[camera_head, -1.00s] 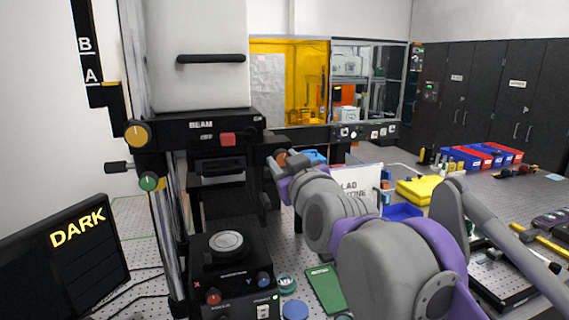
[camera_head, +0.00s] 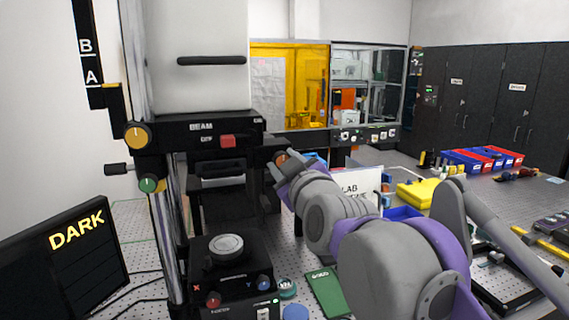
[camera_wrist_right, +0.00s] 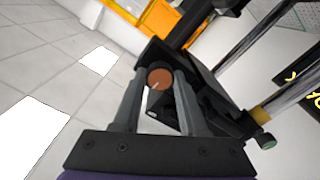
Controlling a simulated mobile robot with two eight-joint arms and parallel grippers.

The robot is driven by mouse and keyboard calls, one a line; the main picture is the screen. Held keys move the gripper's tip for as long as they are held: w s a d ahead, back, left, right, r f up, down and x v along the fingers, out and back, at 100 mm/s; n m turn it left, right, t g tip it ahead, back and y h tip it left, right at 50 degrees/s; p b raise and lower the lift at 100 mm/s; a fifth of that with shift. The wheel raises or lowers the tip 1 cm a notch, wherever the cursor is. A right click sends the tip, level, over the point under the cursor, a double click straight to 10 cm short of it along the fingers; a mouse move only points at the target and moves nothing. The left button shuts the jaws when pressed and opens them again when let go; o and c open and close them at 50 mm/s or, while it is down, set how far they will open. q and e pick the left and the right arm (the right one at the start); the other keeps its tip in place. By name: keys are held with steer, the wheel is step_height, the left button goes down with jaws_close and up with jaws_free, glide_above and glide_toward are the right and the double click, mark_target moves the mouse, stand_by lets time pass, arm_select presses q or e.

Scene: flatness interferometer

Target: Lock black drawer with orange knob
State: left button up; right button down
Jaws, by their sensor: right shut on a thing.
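The orange knob (camera_head: 281,158) sits at the right side of the black instrument body, beside the BEAM panel (camera_head: 225,132). It also shows in the right wrist view (camera_wrist_right: 160,78), with a pale line on its face. My right gripper (camera_wrist_right: 161,85) is shut on the knob, one finger on each side. In the head view the right gripper (camera_head: 284,166) is partly hidden by its own wrist. The black drawer (camera_head: 222,169) appears to be the dark front with a handle below the BEAM panel. Its lock state cannot be told. My left gripper is not in view.
A black stage unit (camera_head: 232,270) with small knobs stands below. A DARK screen (camera_head: 75,245) is at left. A green card (camera_head: 325,292) and a LAB sign (camera_head: 362,183) are near my right arm. Yellow (camera_head: 418,192) and blue items lie on the bench at right.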

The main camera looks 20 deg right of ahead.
steer(key=shift+c, duration=2.2)
jaws_free()
steer(key=s+b, duration=0.1)
steer(key=s, duration=1)
steer(key=shift+d, duration=0.2)
steer(key=shift+w, duration=0.1)
step_height(320, 180, down, 28)
steer(key=s+a+m+g+y, duration=0.1)
steer(key=s+m+g, duration=0.15)
steer(key=g, duration=0.45)
steer(key=s+d+f+m+g, duration=0.1)
steer(key=s+f+g, duration=0.1)
steer(key=s+f, duration=0.2)
steer(key=s+d+f+m+g+h, duration=0.1)
steer(key=s+f, duration=0.4)
steer(key=f, duration=0.5)
steer(key=s+d+f+m+g, duration=0.1)
steer(key=s+f, duration=0.3)
steer(key=f, duration=0.4)
steer(key=shift+s+d+m+g+h, duration=0.2)
steer(key=shift+m+g+h, duration=0.1)
steer(key=shift+m+g, duration=0.45)
